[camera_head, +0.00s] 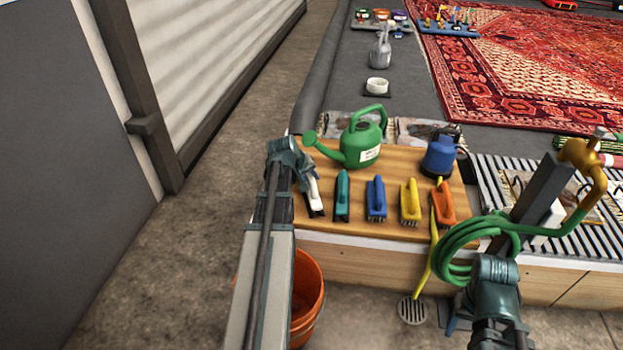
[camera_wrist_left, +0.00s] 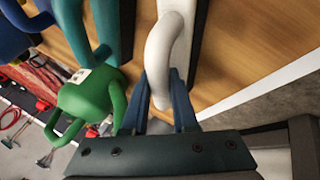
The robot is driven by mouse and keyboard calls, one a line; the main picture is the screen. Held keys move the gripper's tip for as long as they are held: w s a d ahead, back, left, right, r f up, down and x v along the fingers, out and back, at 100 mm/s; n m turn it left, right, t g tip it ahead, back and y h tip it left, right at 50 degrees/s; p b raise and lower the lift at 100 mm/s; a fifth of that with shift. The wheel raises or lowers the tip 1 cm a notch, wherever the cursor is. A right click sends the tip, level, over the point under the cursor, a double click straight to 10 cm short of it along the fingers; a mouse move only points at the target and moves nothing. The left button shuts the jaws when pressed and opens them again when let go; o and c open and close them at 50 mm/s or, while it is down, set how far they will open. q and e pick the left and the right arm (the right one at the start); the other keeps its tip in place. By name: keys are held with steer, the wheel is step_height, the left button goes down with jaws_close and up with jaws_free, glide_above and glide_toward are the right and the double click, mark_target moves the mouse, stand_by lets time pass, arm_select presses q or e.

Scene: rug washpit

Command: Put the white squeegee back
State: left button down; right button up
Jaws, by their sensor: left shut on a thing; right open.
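The white squeegee (camera_head: 315,197) is at the left end of a row on the wooden board (camera_head: 395,232), beside the teal one. My left gripper (camera_head: 306,172) is over its far end. In the left wrist view, the fingers (camera_wrist_left: 163,108) are shut on the looped white handle (camera_wrist_left: 172,45). The squeegee seems to touch or hover just above the board; I cannot tell which. My right gripper (camera_head: 492,278) is open, low at the right in front of the bench, with its fingers hardly visible.
Teal (camera_head: 342,196), blue (camera_head: 376,198), yellow (camera_head: 410,202) and orange (camera_head: 443,204) tools stand to the right. A green watering can (camera_head: 362,145) is behind them. A green hose (camera_head: 455,245) hangs near my right arm. An orange bucket (camera_head: 308,295) stands below.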

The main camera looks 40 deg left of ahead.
arm_select(q)
steer(key=c, duration=0.7)
jaws_free()
steer(key=shift+r, duration=0.1)
steer(key=p+v, duration=1)
steer(key=v, duration=0.2)
steer(key=shift+s, duration=0.1)
